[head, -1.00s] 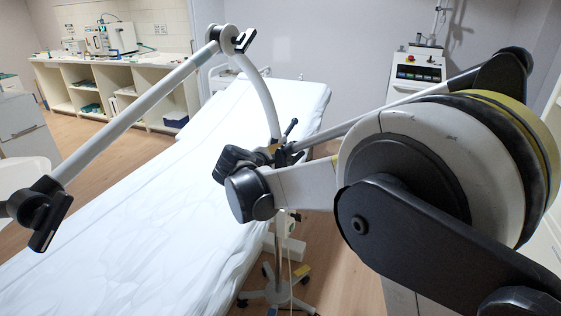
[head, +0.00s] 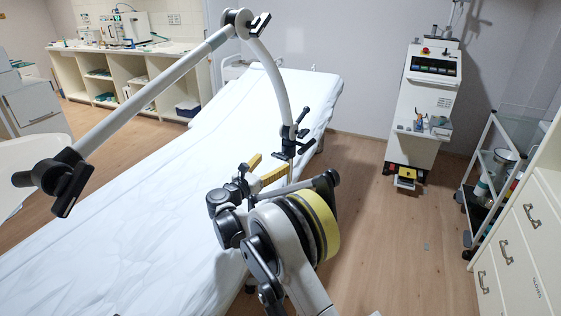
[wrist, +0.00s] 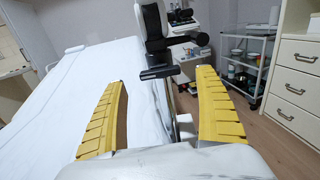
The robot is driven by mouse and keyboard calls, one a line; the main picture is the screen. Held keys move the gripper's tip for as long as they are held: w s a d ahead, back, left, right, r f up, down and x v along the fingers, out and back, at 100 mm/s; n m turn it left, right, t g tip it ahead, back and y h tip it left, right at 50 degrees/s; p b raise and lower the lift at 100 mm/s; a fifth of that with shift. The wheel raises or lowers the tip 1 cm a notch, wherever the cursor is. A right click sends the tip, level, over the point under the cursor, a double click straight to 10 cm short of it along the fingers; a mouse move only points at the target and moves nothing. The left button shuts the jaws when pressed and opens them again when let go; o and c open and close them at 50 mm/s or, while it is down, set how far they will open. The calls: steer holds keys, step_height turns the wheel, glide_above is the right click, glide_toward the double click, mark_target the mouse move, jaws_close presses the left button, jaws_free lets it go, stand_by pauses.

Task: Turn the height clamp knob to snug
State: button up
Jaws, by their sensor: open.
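A white jointed boom arcs over the couch, and a black clamp (head: 288,133) with small levers sits at the lower end of its curved tube. In the wrist view the black clamp (wrist: 155,28) stands ahead, with a black bar-shaped handle (wrist: 160,72) at its foot. Which of the black parts is the height clamp knob, I cannot tell for sure. My gripper (head: 271,168) has yellow fingers, spread open and empty, just below the clamp in the head view. In the wrist view the handle appears between the fingertips of my gripper (wrist: 162,78); no contact shows.
The white-sheeted couch (head: 150,190) fills the left and middle. Other black boom joints are at the top (head: 240,20) and left (head: 62,180). A white console (head: 425,105), a trolley (head: 490,180) and drawers (head: 515,250) stand right. The floor before the console is mostly clear.

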mark_target(278, 158)
steer(key=b+x, duration=0.1)
steer(key=x, duration=0.3)
steer(key=shift+w+d, duration=0.2)
steer(key=shift+w, duration=0.15)
steer(key=c, duration=1.2)
steer(key=m, duration=0.8)
steer(key=shift+m+p, duration=0.3)
